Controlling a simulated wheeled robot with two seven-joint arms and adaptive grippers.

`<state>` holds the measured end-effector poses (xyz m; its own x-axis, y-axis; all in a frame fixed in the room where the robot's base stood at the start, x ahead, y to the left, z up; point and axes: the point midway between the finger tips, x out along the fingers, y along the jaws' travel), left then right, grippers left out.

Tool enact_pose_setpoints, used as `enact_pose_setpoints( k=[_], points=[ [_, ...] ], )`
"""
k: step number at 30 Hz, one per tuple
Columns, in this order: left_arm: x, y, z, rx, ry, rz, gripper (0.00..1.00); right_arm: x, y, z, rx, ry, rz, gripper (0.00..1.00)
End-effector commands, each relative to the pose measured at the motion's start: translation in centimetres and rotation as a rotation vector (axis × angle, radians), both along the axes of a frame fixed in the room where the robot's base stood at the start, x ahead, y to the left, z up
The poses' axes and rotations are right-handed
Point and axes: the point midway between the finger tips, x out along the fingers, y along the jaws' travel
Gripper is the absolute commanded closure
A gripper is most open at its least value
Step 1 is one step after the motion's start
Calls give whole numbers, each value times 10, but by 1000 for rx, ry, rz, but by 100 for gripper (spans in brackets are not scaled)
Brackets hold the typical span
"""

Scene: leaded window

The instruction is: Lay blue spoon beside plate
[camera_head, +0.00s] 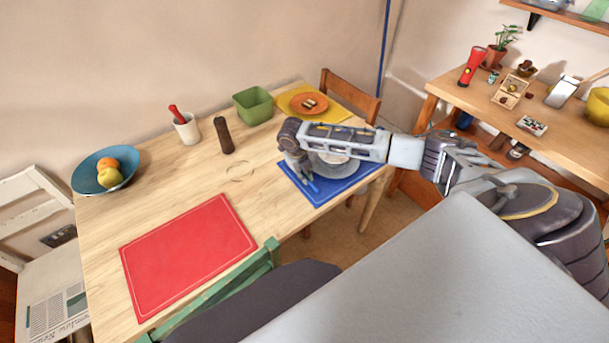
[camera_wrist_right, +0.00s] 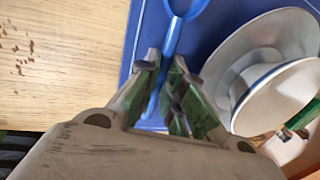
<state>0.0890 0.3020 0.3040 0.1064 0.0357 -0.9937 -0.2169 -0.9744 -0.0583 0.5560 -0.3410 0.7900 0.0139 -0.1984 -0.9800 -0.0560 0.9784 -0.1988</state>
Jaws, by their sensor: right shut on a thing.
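The blue spoon (camera_wrist_right: 171,38) is held in my right gripper (camera_wrist_right: 165,66), whose fingers are shut on its handle; the bowl end points to the top of the wrist view. In the head view, my right gripper (camera_head: 303,172) reaches down over the left part of the blue placemat (camera_head: 325,196), with the spoon (camera_head: 311,186) at its tips. I cannot tell whether the spoon touches the mat. The white plate (camera_wrist_right: 228,75) lies on the mat just right of the spoon, with a blue-rimmed white dish on it (camera_wrist_right: 275,95). My arm partly hides the plate (camera_head: 338,169) in the head view. My left gripper is out of view.
A red placemat (camera_head: 188,255) lies empty at the near left. A pepper mill (camera_head: 224,136), white mortar (camera_head: 187,130), green bin (camera_head: 253,106) and blue fruit bowl (camera_head: 92,185) stand further back. An orange plate (camera_head: 294,102) sits on a yellow mat.

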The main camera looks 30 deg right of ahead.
Motion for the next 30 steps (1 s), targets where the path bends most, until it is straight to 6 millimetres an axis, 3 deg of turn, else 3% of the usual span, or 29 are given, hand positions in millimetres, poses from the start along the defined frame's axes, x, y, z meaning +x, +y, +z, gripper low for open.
enact_pose_setpoints(
  k=[4, 5, 9, 23, 30],
  points=[
    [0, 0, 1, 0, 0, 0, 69, 0, 0, -3, 0, 1, 0, 100],
    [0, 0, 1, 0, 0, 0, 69, 0, 0, -3, 0, 1, 0, 88],
    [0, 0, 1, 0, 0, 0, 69, 0, 0, -3, 0, 1, 0, 70],
    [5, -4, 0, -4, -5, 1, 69, 0, 0, 0, 0, 0, 0, 69],
    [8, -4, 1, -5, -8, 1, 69, 0, 4, 18, 1, -1, 0, 69]
  ],
)
